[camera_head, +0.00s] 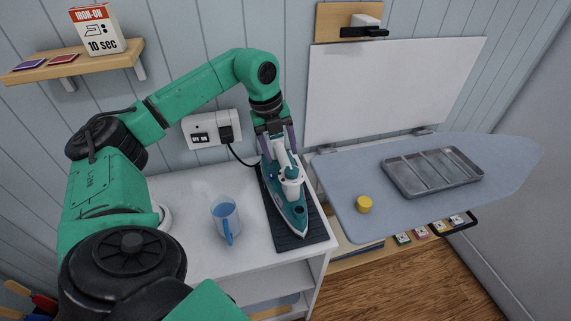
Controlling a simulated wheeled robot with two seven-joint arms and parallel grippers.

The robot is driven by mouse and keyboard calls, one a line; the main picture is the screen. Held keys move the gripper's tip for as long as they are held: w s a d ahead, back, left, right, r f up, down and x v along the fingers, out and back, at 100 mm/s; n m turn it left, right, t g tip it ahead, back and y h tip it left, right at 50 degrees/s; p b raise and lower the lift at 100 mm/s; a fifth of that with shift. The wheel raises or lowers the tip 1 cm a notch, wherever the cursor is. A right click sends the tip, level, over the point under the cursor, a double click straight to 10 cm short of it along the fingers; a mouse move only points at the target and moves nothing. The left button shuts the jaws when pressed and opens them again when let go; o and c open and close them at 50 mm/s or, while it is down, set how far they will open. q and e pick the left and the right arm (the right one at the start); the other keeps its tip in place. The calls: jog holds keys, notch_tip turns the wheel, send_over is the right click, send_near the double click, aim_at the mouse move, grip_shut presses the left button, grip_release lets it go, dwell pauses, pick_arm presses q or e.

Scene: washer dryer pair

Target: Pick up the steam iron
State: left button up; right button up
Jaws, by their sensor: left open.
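The steam iron (291,205) is teal and white. It lies on a dark ribbed mat (314,236) on top of the white cabinet, with its tip pointing toward me. My left gripper (277,146) is open, pointing down at the rear of the iron, with its fingers near the handle. The gripper hides part of the iron's rear and handle, and I cannot tell whether the fingers touch it. A dark cord runs from the iron's rear to the wall socket (212,129). My right gripper is out of view.
A wall shelf (108,60) with an iron-on box (97,32) is at upper left.

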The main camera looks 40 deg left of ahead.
pick_arm(q)
jog(key=shift+w+d+f, duration=0.15)
jog(key=shift+f, duration=0.6)
grip_shut()
jog(key=shift+r, duration=0.1)
